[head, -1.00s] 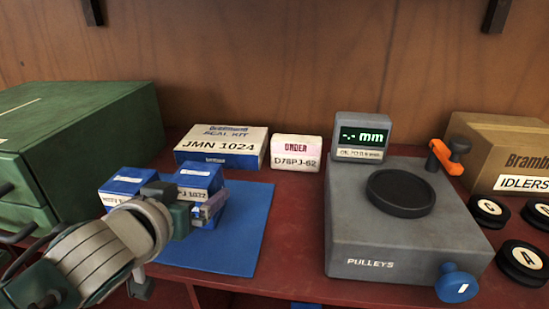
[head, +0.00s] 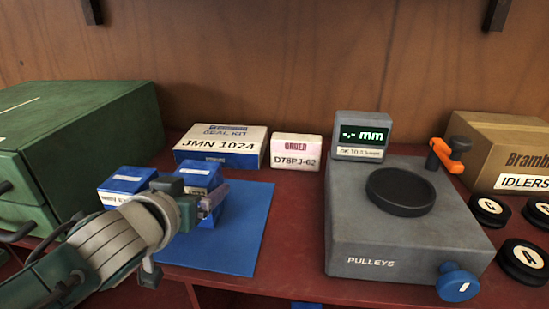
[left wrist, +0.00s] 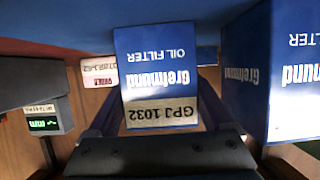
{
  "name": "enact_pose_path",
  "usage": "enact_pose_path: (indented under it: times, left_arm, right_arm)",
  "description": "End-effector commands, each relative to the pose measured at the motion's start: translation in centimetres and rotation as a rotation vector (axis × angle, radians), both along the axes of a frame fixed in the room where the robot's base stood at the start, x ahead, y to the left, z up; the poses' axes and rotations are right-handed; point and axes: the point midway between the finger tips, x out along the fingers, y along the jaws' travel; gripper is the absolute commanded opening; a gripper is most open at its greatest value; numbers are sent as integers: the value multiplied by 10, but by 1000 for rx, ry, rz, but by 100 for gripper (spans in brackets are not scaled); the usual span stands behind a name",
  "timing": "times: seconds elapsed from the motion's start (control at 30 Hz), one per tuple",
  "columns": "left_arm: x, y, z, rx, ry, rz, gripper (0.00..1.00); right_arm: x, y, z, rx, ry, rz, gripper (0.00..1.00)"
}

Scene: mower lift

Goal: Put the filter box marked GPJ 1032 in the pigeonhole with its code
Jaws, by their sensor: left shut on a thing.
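The blue and white oil filter box marked GPJ 1032 (left wrist: 160,70) shows upside down in the left wrist view, between my left gripper's fingers. In the head view this box (head: 200,171) is at the blue mat (head: 245,225), partly hidden behind my left gripper (head: 210,203). My left gripper is shut on it. I cannot tell whether the box touches the mat. A second blue filter box (head: 124,182) stands just left of it; it also shows at the right of the left wrist view (left wrist: 270,75). Its code is not readable. My right gripper is out of view. No pigeonhole code is readable.
A green drawer cabinet (head: 90,125) stands at left. Behind the mat are the JMN 1024 seal kit box (head: 221,146) and a small D78PJ-62 box (head: 296,152). The grey pulley gauge (head: 400,235) fills the right. Wooden dividers (head: 207,297) show below the shelf's front edge.

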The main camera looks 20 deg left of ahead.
Motion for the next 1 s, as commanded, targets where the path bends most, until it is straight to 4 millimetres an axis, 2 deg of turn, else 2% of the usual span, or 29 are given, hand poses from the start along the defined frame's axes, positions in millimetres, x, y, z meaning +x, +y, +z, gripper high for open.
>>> enact_pose_path:
  times: [0.03,0.3,0.53,0.67,0.77,0.87,1.0]
  left_arm:
    - [0,0,0,0,0,0,35]
    - [1,0,1,0,-3,-1,7]
    - [1,0,3,1,-4,-1,7]
    - [1,1,11,2,-6,0,7]
    - [1,1,27,4,-7,-1,7]
    - [1,1,51,5,-9,-1,7]
    - [1,0,97,3,-12,-4,7]
  right_arm:
    - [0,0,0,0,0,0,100]
    - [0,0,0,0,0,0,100]
    - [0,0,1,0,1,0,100]
    - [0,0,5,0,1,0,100]
    - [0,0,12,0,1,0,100]
    - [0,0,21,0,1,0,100]
    - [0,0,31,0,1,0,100]
